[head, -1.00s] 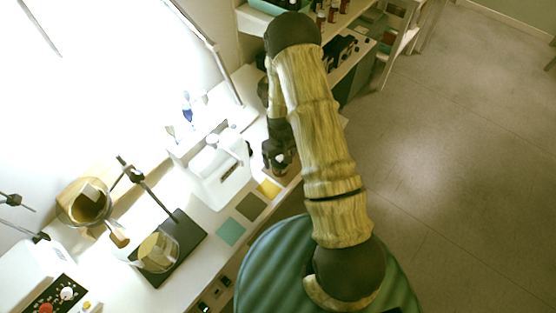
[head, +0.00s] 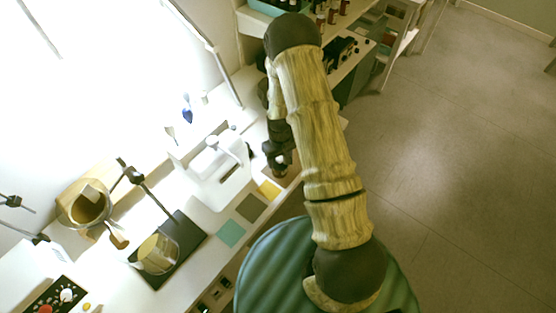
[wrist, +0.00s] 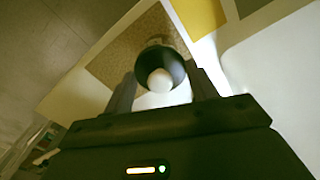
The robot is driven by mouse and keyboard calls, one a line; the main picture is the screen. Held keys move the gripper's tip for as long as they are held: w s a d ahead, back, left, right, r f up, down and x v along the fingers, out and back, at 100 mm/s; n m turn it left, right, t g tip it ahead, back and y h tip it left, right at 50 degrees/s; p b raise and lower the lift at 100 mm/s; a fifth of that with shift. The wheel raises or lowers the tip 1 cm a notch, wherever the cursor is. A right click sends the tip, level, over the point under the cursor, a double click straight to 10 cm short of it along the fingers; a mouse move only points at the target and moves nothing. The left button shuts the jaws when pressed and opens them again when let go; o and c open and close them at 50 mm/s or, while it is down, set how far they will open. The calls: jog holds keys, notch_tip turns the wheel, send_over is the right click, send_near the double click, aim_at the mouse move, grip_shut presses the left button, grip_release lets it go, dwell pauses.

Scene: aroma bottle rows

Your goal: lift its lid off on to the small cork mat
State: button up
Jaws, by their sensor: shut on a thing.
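My gripper (head: 281,165) points down at the right end of the white bench. In the wrist view its fingers (wrist: 163,80) are shut on a dark round piece (wrist: 150,54), which I take to be the lid, with a pale rounded part (wrist: 160,80) showing inside its rim. The speckled brown cork mat (wrist: 118,45) lies beyond the held piece, beside a yellow square. I cannot tell whether the piece touches the mat. In the head view my gripper mostly hides this spot. I cannot make out which bottle it belongs to.
Yellow (head: 269,189), olive (head: 251,207) and teal (head: 231,233) squares run along the bench's front edge. A white device (head: 217,175) stands close to the left of my gripper. A dark stand base (head: 186,230) with a glass beaker (head: 157,254) is farther left. Shelves hold small bottles (head: 321,18).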

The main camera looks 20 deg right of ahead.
aim_at(280, 158)
notch_tip(280, 158, up, 10)
jog(key=shift+b, duration=1)
jog(key=shift+f, duration=0.15)
jog(key=shift+c, duration=0.2)
